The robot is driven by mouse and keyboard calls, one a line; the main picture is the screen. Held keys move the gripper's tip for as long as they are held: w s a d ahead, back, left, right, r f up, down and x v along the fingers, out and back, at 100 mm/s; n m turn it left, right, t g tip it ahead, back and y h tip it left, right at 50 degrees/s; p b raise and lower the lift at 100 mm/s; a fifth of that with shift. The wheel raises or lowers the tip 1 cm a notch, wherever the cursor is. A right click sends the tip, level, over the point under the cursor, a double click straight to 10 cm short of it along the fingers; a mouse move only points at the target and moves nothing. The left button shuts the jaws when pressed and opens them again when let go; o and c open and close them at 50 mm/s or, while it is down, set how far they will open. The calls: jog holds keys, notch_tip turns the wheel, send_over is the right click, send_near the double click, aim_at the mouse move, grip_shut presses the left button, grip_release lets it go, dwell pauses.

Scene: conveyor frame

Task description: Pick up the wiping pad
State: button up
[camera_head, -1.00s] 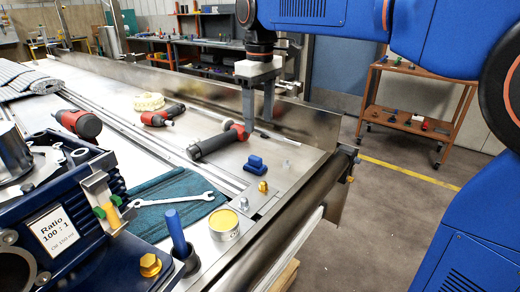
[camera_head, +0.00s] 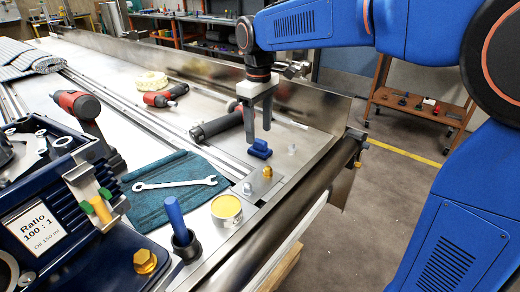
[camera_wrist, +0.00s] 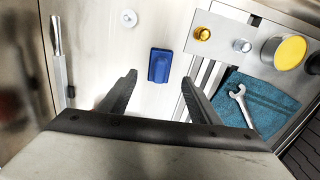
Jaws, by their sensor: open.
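The wiping pad, a small blue block with a raised grip (camera_head: 259,150), lies on the metal conveyor bed near its right end. In the wrist view the pad (camera_wrist: 159,65) lies flat, just beyond the fingertips and roughly midway between them. My gripper (camera_head: 259,134) points down with its two grey fingers apart and nothing between them. In the head view its tips are just above and behind the pad, with a small gap. The wrist view also shows both fingers of my gripper (camera_wrist: 159,80) spread, with the pad fully visible.
A teal cloth (camera_head: 165,215) with a wrench (camera_head: 176,184) lies to the left. A yellow-topped tin (camera_head: 227,210) and a plate with bolts (camera_head: 262,187) are in front. A black cylindrical tool (camera_head: 216,126) lies behind left. A metal side wall (camera_head: 310,108) stands behind.

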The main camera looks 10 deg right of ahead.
aim_at(260, 141)
jog(key=shift+d+f, duration=0.15)
jog(key=shift+f, duration=2.8)
jog(key=c, duration=1.2)
